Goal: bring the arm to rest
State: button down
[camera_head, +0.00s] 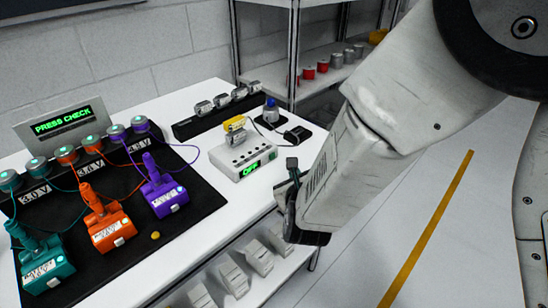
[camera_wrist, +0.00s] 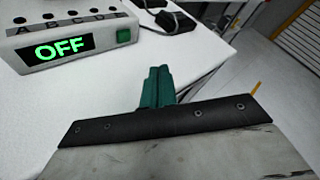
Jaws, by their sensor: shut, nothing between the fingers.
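My arm (camera_head: 365,150) reaches down from the upper right in the head view. My gripper (camera_head: 292,165) is by the right edge of the white table (camera_head: 205,235), right of the white box with the green OFF display (camera_head: 248,160). In the wrist view the teal fingers of my gripper (camera_wrist: 157,82) are together with nothing between them. They appear apart from the OFF box (camera_wrist: 75,42), which stands at the upper left there. The fingers' exact height above the table is hard to tell.
Teal (camera_head: 45,265), orange (camera_head: 108,225) and purple (camera_head: 162,190) devices with cables stand on a black mat (camera_head: 150,260). A PRESS CHECK screen (camera_head: 62,122) is behind them. Metal shelving (camera_head: 292,50) stands at the back. Open floor with a yellow line (camera_head: 430,225) lies right.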

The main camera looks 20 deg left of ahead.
jog(key=shift+s+d, duration=0.1)
jog(key=shift+d, duration=0.15)
dwell(0.3)
jog(key=s+d+r+n+g+h, duration=0.1)
jog(key=d+r+n+g, duration=0.2)
jog(key=d+r+n, duration=0.55)
jog(key=d+r+n+g+h, duration=0.1)
jog(key=d+r+n+g, duration=0.3)
jog(key=d, duration=0.8)
jog(key=s+d+r+n+g+h, duration=0.1)
jog(key=s+d+r+n+g, duration=0.1)
jog(key=s+d+n, duration=0.4)
jog(key=s+d+r+n+g+h, duration=0.2)
jog(key=s+d+r+n, duration=0.2)
jog(key=s+d, duration=1)
jog(key=s+n, duration=0.1)
jog(key=n, duration=0.1)
jog(key=shift+s+d+r+n+g+h, duration=0.15)
jog(key=shift+s+d+n+g+h, duration=0.15)
jog(key=shift+s+n+g, duration=0.1)
